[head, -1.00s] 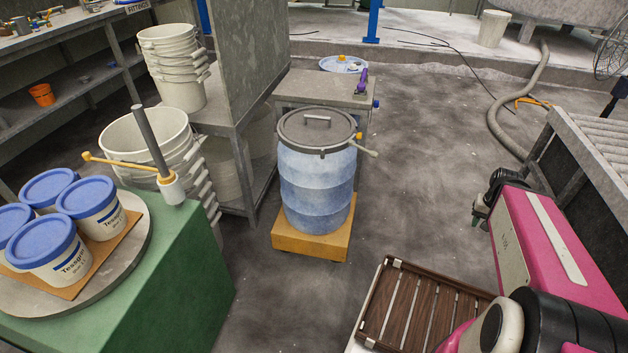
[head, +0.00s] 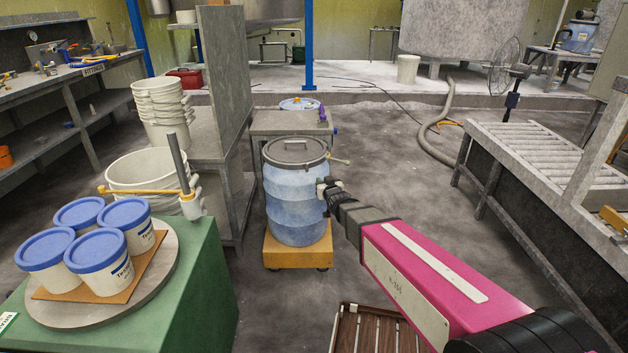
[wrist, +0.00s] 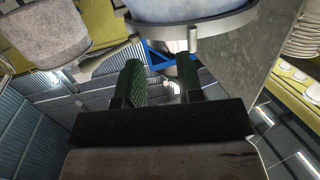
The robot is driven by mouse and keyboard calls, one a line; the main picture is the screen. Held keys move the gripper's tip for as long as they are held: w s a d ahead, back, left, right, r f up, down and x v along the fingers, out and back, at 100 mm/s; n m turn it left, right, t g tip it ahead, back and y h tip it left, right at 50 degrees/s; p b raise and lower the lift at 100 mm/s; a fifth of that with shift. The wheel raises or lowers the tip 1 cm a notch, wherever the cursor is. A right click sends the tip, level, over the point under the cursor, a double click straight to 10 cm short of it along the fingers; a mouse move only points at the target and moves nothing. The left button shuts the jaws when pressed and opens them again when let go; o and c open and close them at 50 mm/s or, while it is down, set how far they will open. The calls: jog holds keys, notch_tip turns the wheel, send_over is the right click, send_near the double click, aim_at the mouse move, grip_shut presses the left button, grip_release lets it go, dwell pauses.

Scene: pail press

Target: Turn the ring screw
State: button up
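A blue drum (head: 294,205) stands upright with a grey lid (head: 296,148) and a dark clamp ring around its rim. A pale lever (head: 340,161) sticks out to the right from the ring. I cannot pick out the screw itself in the head view. My gripper (head: 325,190) is in front of the drum's right side, below the ring; whether it touches the drum is unclear. In the wrist view, which is upside down, my gripper (wrist: 162,78) has its green fingers apart with nothing seen held. A ringed rim (wrist: 225,25) with a short grey peg (wrist: 193,39) shows beyond the fingertips.
The drum stands on a yellow wheeled base (head: 297,249). A green cabinet (head: 185,290) with lidded tubs is at left front. A slatted wooden tray (head: 375,330) is below my arm. A roller conveyor (head: 545,145) is at right. The floor between is open.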

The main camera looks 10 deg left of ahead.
jog(key=y, duration=0.2)
send_near(308, 168)
jog(key=w+a, duration=0.1)
jog(key=a, duration=0.1)
jog(key=shift+n+t, duration=0.3)
jog(key=shift+n, duration=0.1)
jog(key=shift+d+f+x, duration=0.15)
jog(key=shift+x, duration=1.8)
jog(key=shift+d+f+x, duration=0.15)
jog(key=shift+x, duration=1.85)
jog(key=shift+w, duration=0.15)
jog(key=c, duration=0.6)
